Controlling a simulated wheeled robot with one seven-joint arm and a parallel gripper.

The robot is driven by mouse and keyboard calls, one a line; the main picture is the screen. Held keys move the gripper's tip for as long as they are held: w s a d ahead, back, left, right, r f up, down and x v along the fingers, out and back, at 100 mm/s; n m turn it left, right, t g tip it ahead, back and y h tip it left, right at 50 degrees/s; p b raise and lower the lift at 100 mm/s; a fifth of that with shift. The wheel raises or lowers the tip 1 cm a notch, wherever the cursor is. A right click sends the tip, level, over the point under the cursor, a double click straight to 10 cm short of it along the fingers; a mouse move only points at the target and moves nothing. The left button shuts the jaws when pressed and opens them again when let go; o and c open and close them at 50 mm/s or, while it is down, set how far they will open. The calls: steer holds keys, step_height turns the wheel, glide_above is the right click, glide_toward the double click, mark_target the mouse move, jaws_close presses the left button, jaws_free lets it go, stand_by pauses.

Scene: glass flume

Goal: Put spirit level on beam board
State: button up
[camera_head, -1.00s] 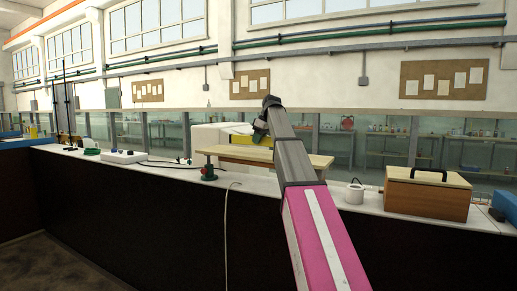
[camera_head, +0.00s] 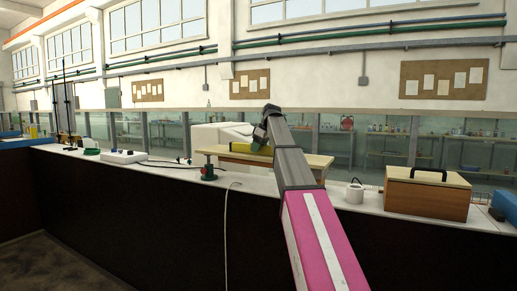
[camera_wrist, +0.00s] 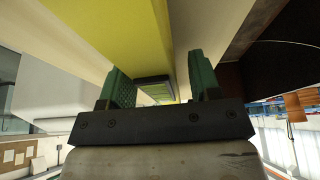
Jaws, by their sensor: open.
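The yellow spirit level (camera_head: 240,148) shows low over the wooden beam board (camera_head: 312,160) in the head view, partly hidden by my arm and gripper (camera_head: 262,146). In the wrist view the spirit level (camera_wrist: 130,25) is a long yellow bar with a dark block on it, running between the green fingers of my gripper (camera_wrist: 160,85). The fingers are open on either side of it, with a visible gap at the right finger. The level appears to lie along the board, but the contact beneath it is hidden.
A wooden box with a black handle (camera_head: 428,194) and a white pot (camera_head: 355,193) stand right of the board. A white power strip (camera_head: 123,156) lies to the left. A glass wall runs behind the counter.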

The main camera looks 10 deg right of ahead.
steer(key=v, duration=1.2)
